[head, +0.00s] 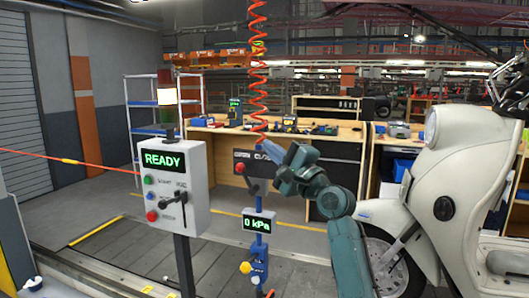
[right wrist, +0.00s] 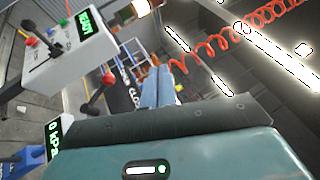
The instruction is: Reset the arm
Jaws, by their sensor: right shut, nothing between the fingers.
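My right arm comes in from the lower right of the head view. Its gripper (head: 265,146) points up and left, in front of the workbench, and its blue fingers are shut with nothing between them. The shut fingers also show in the right wrist view (right wrist: 155,88). Just left of them is a red-knobbed lever (head: 242,170) on a blue post, under a dark sign (head: 243,155) that the gripper partly covers. I cannot tell whether they touch. My left gripper is in neither view.
A grey control box (head: 172,210) reading READY, with a black lever, stands left. Below the sign, a display (head: 258,224) reads 0 kPa. An orange coiled hose (head: 257,70) hangs above the gripper. A cream scooter (head: 450,170) stands at the right. A workbench (head: 220,133) is behind.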

